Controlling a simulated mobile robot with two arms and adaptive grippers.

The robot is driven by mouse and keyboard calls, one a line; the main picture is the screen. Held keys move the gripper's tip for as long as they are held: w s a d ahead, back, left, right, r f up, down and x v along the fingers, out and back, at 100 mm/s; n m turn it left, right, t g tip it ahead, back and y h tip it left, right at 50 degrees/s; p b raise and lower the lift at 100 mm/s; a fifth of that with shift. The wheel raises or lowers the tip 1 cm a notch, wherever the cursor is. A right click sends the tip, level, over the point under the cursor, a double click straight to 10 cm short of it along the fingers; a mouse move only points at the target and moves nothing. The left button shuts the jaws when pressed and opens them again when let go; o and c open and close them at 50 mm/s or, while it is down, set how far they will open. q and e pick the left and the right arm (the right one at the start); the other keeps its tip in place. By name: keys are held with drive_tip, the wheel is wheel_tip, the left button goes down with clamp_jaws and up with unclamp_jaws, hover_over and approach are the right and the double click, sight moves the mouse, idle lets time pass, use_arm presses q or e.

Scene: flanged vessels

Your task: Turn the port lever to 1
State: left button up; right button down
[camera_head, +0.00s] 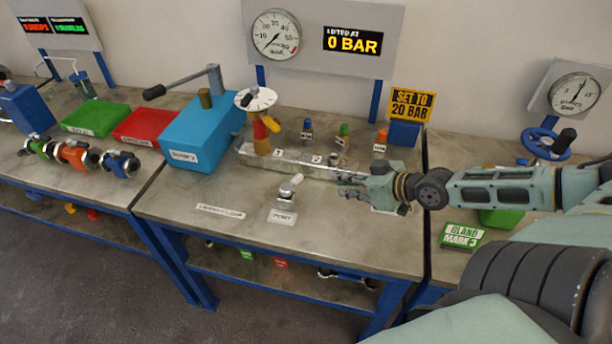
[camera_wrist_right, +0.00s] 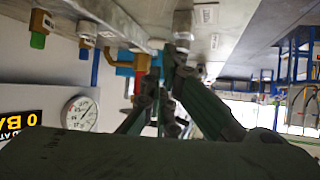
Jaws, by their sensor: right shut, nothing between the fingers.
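The port lever (camera_head: 291,187) is a small grey-white handle on a short mount on the bench top. Its handle points up and to the right. A small label plate (camera_head: 282,217) lies in front of it; its print is too small to read surely. No lever number can be read. My right gripper (camera_head: 346,187) is shut and empty, reaching in from the right. Its tips are a short way right of the lever, apart from it. In the right wrist view my fingers (camera_wrist_right: 162,82) show dark, and I cannot surely pick out the lever there.
A metal block (camera_head: 300,163) with a red-and-yellow valve (camera_head: 262,132) stands behind the lever. A blue pump box (camera_head: 203,130) with a grey handle is at left. A gauge (camera_head: 275,36) and a "0 BAR" display (camera_head: 353,41) hang behind. The bench front is mostly clear.

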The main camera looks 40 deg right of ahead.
drive_tip(key=w, duration=0.1)
approach(299, 181)
drive_tip(key=shift+b+x, duration=0.3)
drive_tip(key=shift+x, duration=3.25)
drive_tip(key=shift+r, duration=0.1)
